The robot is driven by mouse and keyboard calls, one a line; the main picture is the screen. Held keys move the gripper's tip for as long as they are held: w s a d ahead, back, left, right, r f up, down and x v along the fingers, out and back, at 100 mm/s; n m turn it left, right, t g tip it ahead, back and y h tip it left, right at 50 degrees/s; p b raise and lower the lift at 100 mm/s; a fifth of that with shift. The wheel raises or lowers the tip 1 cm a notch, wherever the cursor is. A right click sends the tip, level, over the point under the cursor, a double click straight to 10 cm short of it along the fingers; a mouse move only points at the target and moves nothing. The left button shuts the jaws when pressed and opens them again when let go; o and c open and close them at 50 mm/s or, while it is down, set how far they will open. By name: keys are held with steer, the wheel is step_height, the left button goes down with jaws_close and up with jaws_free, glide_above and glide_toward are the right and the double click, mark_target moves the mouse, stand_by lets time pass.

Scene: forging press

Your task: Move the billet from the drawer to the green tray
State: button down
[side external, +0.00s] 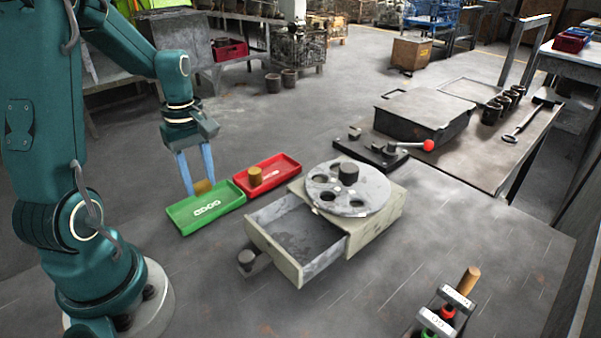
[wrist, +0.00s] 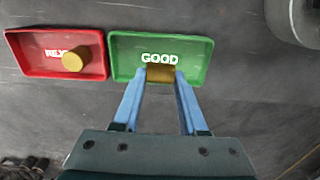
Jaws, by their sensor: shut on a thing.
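My gripper (side external: 197,180) has long blue fingers and is shut on a brass-coloured billet (side external: 203,187). The billet also shows between the fingertips in the wrist view (wrist: 160,73). The drawer (side external: 296,231) is pulled open from a pale box and looks empty inside. Another brass billet (side external: 255,176) stands in the red tray (side external: 275,171), beside the green one.
A round plate with holes (side external: 345,188) and a dark knob tops the pale box. A lever with a red ball (side external: 428,145) stands behind it. A button panel (side external: 447,308) is at the front right. Bare table lies in front of the green tray.

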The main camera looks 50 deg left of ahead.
mark_target(203, 193)
steer(key=shift+f, duration=1.9)
steer(key=shift+c, duration=2.2)
jaws_free()
steer(key=shift+f, duration=0.1)
